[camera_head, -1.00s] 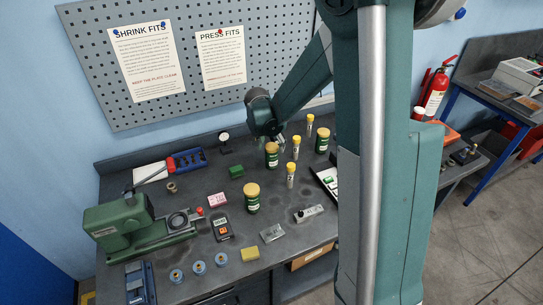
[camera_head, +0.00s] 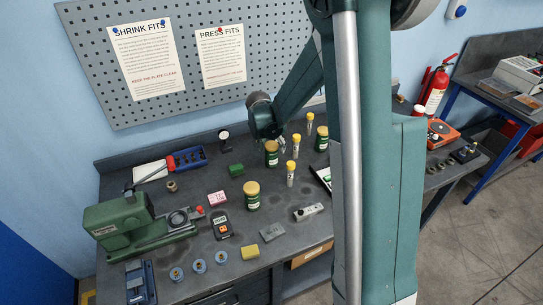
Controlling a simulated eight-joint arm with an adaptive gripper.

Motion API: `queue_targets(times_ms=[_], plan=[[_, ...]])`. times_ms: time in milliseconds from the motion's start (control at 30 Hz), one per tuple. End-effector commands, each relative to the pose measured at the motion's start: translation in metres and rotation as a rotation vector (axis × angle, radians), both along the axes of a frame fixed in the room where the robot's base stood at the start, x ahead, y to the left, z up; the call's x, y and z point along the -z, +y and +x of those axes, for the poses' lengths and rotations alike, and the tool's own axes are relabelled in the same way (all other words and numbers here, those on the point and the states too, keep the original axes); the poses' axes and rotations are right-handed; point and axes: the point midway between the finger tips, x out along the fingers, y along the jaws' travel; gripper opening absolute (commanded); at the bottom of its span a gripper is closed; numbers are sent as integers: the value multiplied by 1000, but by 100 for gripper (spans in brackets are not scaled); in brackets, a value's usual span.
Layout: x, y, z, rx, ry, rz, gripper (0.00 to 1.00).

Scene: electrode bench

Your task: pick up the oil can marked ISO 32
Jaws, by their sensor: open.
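Three green cans with yellow lids stand upright on the dark bench. One is at the front (camera_head: 252,196), one is farther back (camera_head: 272,155), and one is at the back right (camera_head: 322,140), close to my arm. Their markings are too small to read, so I cannot tell which is ISO 32. My gripper (camera_head: 280,139) is small and dark in this view. It is open, close above the middle can in the picture, with nothing seen between its fingers. The exact gap to that can is unclear.
Slim yellow-capped bottles (camera_head: 291,173) stand among the cans. A pegboard (camera_head: 270,60) rises behind. My arm hides the bench's right part.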

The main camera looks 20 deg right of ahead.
Motion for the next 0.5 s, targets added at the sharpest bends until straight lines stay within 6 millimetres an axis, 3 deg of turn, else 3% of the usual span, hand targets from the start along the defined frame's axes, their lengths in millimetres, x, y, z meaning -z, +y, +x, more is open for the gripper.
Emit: queue_targets(times_ms=[500], plan=[[4, -1, 1, 0, 0, 0, 52]])
